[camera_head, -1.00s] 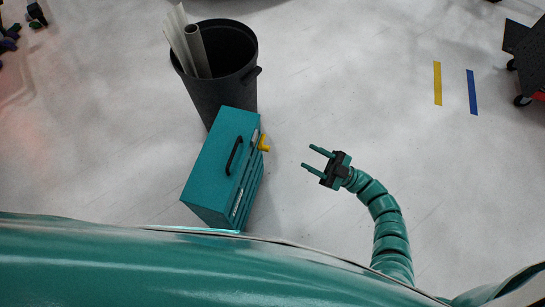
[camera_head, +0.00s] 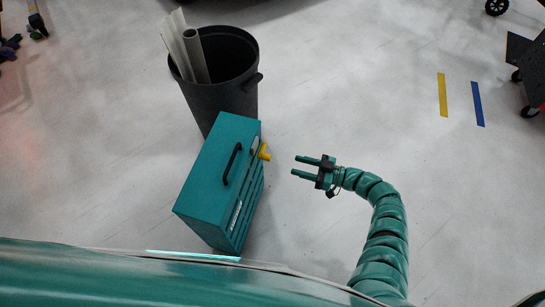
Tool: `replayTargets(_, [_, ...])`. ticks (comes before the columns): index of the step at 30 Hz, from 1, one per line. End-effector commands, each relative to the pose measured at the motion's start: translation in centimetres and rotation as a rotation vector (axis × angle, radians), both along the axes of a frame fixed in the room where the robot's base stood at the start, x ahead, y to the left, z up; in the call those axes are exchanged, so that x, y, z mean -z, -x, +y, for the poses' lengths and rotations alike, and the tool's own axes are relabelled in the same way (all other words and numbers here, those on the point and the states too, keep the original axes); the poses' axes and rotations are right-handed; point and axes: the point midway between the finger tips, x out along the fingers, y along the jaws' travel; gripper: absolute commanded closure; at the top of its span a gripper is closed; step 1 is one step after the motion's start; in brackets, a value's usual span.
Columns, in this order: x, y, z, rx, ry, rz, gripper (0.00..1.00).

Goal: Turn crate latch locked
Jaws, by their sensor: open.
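The teal crate (camera_head: 213,170) stands on the floor left of centre, with a black handle on its top. Its yellow latch (camera_head: 264,152) sticks out from the upper right side, near the far end. My gripper (camera_head: 300,166) is to the right of the latch, with its two fingers pointing left toward it. The fingers are apart with nothing between them, and a gap of floor separates their tips from the latch.
A dark bin (camera_head: 232,85) with rolled sheets (camera_head: 187,48) in it stands just behind the crate. Yellow tape (camera_head: 442,95) and blue tape (camera_head: 478,104) lie on the floor at right. A dark wheeled cart (camera_head: 530,70) is at the right edge. Floor between is clear.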

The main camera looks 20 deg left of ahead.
Motion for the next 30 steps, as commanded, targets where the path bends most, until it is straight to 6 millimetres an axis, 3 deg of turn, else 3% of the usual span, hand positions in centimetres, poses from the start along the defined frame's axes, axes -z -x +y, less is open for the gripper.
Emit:
replayTargets(9, [0.0,0.0,6.3,-0.001,-0.001,-0.002,0.57])
replayTargets(15, [0.1,0.0,8.9,0.001,-0.002,0.000,0.57])
replayTargets(21, [0.0,0.0,10.0,0.002,-0.001,0.000,0.57])
replayTargets(29, [0.0,0.0,10.1,0.002,-0.001,-0.001,0.57])
replayTargets(30, [0.0,0.0,10.1,0.002,-0.001,-0.001,0.65])
